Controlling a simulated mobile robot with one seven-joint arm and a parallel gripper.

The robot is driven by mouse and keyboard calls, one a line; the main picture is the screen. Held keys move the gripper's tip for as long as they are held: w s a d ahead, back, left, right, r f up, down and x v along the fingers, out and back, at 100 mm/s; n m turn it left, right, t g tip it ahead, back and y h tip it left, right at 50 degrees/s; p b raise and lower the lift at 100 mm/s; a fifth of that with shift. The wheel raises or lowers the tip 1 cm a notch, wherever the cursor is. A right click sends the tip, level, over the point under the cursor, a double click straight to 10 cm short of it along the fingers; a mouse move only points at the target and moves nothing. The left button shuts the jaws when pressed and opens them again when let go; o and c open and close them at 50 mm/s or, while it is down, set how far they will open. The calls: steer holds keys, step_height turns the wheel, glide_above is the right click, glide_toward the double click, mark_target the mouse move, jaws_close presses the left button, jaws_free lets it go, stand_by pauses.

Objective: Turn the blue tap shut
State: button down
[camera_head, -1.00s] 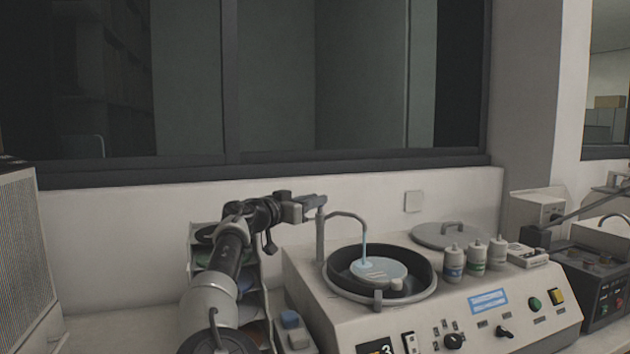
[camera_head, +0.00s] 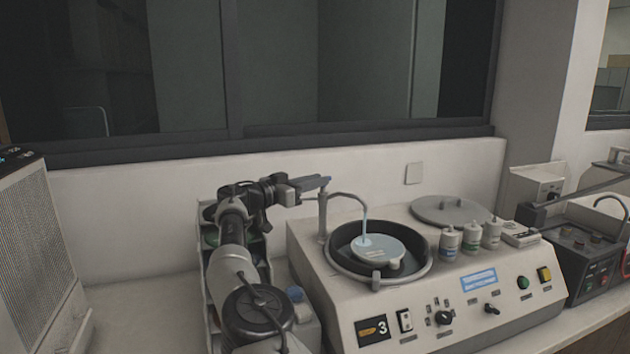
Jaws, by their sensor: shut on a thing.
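The tap stands at the left back of the press, a grey upright post (camera_head: 322,222) with a thin spout (camera_head: 349,195) arching right over the round bowl (camera_head: 334,253). A pale blue stream (camera_head: 365,226) runs from the spout's end onto the disc (camera_head: 381,249) in the bowl. My gripper (camera_head: 312,187) comes in from the left at the top of the post and is shut on the tap's handle. A narrow bluish-grey part (camera_head: 318,181) shows there; my fingers hide most of the handle, so its exact angle cannot be told.
The press front (camera_head: 430,320) carries knobs, switches and a display reading 3. Several small bottles (camera_head: 472,236) and a round lid (camera_head: 450,210) stand right of the bowl. A rack (camera_head: 208,215) is partly behind my arm. The wall is close behind.

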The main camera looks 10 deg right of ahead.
steer(key=c, duration=1.9)
jaws_free()
steer(key=shift+o, duration=0.2)
steer(key=b+v, duration=0.2)
steer(key=v, duration=1.5)
steer(key=shift+a, duration=0.15)
